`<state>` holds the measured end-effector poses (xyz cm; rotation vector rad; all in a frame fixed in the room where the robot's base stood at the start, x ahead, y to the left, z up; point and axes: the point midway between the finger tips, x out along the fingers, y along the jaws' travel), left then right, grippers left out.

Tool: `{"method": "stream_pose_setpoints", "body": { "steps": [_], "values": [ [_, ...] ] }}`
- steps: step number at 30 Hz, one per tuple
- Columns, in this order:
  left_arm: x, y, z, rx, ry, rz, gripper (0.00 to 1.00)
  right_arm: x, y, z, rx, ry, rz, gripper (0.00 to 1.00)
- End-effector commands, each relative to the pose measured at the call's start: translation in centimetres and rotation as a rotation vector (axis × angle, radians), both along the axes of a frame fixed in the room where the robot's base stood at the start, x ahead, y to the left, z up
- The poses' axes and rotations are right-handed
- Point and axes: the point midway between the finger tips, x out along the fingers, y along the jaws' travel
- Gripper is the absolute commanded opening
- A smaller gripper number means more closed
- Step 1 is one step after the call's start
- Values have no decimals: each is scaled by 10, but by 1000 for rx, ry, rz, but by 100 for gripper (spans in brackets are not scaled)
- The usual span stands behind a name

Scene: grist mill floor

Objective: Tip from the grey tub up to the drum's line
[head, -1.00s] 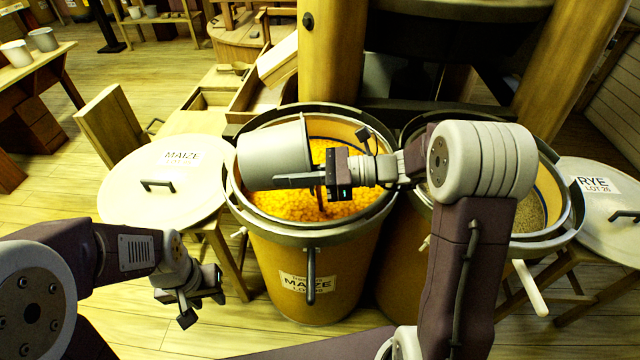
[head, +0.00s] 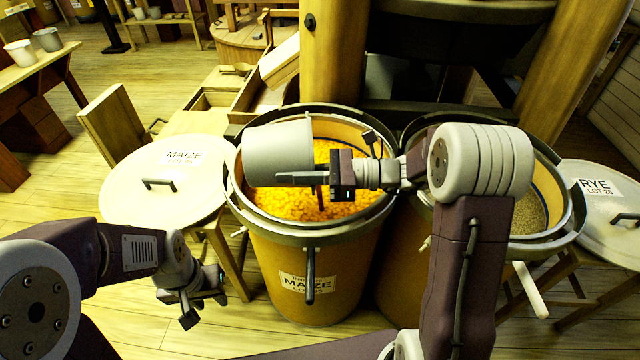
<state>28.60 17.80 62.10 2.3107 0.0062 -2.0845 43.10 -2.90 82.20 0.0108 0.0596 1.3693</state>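The grey tub (head: 278,150) is held tilted over the maize drum (head: 300,250), its open end toward the right. My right gripper (head: 300,178) is shut on the tub at its side. The drum holds yellow maize (head: 315,203); a blue line shows on part of its inner wall, above the grain. The tub's inside is hidden, and no falling stream is visible. My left gripper (head: 200,300) is at the lower left, in front of the maize lid and away from the drum; its fingers are too small and dark to judge.
The maize lid (head: 130,200) lies on a stand to the left. The rye drum (head: 530,205) stands close on the right, partly behind my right arm, with the rye lid (head: 605,225) beyond it. Wooden posts (head: 333,70) rise behind. Open floor lies at left.

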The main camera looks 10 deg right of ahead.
Motion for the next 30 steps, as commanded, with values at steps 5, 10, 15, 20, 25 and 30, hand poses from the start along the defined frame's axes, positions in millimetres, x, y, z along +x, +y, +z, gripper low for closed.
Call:
{"method": "stream_pose_setpoints", "body": {
  "steps": [5,10,15,20,25,30],
  "values": [
    [0,0,0,0,0,0,36,1,0,1,14,-3,0,0],
    [0,0,-1,0,0,0,36,2,-1,2,32,-4,1,0],
    [0,0,-1,0,0,0,36,2,-1,3,47,-6,2,0],
    [0,0,-2,0,0,0,36,3,-1,3,63,-8,2,0],
    [0,0,-2,0,0,0,36,4,-2,4,79,-10,2,0],
    [0,0,-3,0,0,0,36,4,-2,5,97,-11,4,0]
  ]
}}
